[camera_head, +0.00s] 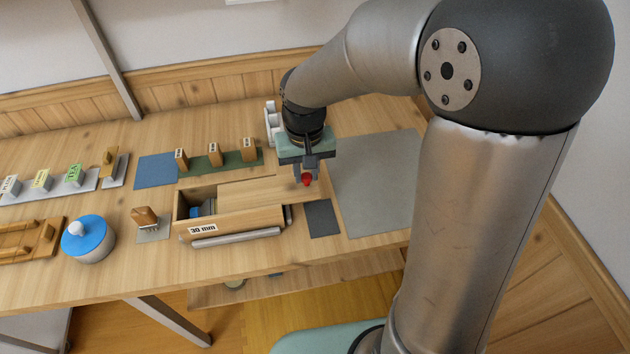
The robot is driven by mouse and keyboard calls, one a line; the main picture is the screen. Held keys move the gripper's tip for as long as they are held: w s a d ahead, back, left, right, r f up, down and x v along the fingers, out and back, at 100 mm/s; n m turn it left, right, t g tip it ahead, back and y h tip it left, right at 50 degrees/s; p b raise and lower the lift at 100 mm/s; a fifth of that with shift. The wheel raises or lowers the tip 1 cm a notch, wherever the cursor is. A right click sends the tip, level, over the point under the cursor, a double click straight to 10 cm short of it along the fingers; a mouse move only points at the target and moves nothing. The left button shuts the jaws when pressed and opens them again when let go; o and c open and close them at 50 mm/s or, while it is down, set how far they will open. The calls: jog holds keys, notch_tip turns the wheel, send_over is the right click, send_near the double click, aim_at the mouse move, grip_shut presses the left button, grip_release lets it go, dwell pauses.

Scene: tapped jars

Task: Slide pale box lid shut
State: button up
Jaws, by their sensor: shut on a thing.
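The pale wooden box (222,225) stands on the table with a "30 mm" label on its front. Its pale lid (255,192) lies partly across the top and sticks out past the box's right end. The left part of the box is open, and something blue (205,207) shows inside. A red knob (307,179) sits near the lid's right end. My gripper (306,178) is over the lid's right end, pointing down, with its fingers shut on the red knob. The fingers partly hide the knob.
A dark grey mat (322,218) lies by the box's right end, with a larger grey mat (375,180) beyond. A green strip with wooden blocks (228,161) stands behind the box. A blue-lidded jar (88,238) and a small wooden piece (145,217) stand left.

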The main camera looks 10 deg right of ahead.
jog(key=shift+a, duration=0.5)
jog(key=shift+s+a+b, duration=0.15)
jog(key=shift+a+b, duration=0.1)
jog(key=shift+a, duration=1.05)
jog(key=shift+s+a+b, duration=0.1)
jog(key=shift+a+b, duration=0.1)
jog(key=shift+a, duration=1.1)
jog(key=shift+s+a, duration=0.1)
jog(key=shift+a, duration=1.2)
jog(key=o, duration=0.9)
jog(key=shift+a, duration=0.1)
jog(key=shift+o, duration=0.2)
